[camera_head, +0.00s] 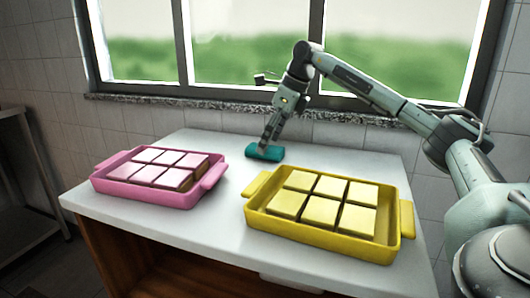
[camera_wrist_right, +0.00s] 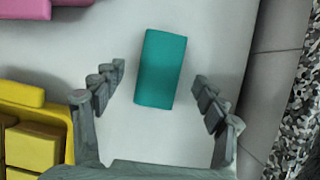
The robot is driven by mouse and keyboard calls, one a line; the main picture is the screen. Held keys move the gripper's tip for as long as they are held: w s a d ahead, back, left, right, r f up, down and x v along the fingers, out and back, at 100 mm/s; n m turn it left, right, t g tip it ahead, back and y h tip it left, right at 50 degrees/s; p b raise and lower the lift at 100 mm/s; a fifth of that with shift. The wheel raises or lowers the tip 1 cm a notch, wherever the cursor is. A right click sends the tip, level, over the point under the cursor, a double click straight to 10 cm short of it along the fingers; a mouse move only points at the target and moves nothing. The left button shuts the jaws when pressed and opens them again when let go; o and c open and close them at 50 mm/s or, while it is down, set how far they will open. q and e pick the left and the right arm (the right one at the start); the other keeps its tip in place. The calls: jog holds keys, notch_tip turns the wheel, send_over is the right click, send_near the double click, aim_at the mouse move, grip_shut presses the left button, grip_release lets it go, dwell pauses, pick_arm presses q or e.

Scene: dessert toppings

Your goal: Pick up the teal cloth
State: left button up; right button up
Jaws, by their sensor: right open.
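The teal cloth (camera_head: 274,153) lies on the white table near its back edge, between and behind the two trays. In the right wrist view the cloth (camera_wrist_right: 161,68) is a rectangular teal block lying on the white surface. My right gripper (camera_head: 264,148) reaches down over the cloth in the head view. In the right wrist view my right gripper (camera_wrist_right: 156,80) is open, with one finger on each side of the cloth's lower part and gaps to both sides. My left gripper is not in view.
A pink tray (camera_head: 100,185) with pink-topped squares stands at the left of the white table (camera_head: 210,225). A yellow tray (camera_head: 320,238) with yellow squares stands at the front right. A window with a speckled sill (camera_head: 210,103) is behind the table.

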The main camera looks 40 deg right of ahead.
jog(key=shift+x, duration=0.9)
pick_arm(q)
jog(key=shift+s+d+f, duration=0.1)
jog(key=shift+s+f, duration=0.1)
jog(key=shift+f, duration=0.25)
pick_arm(e)
jog(key=shift+f, duration=0.1)
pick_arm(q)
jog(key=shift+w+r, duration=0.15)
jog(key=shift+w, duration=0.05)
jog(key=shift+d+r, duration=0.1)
pick_arm(e)
jog(key=shift+f, duration=0.2)
jog(key=c, duration=1.2)
jog(key=shift+r, duration=0.1)
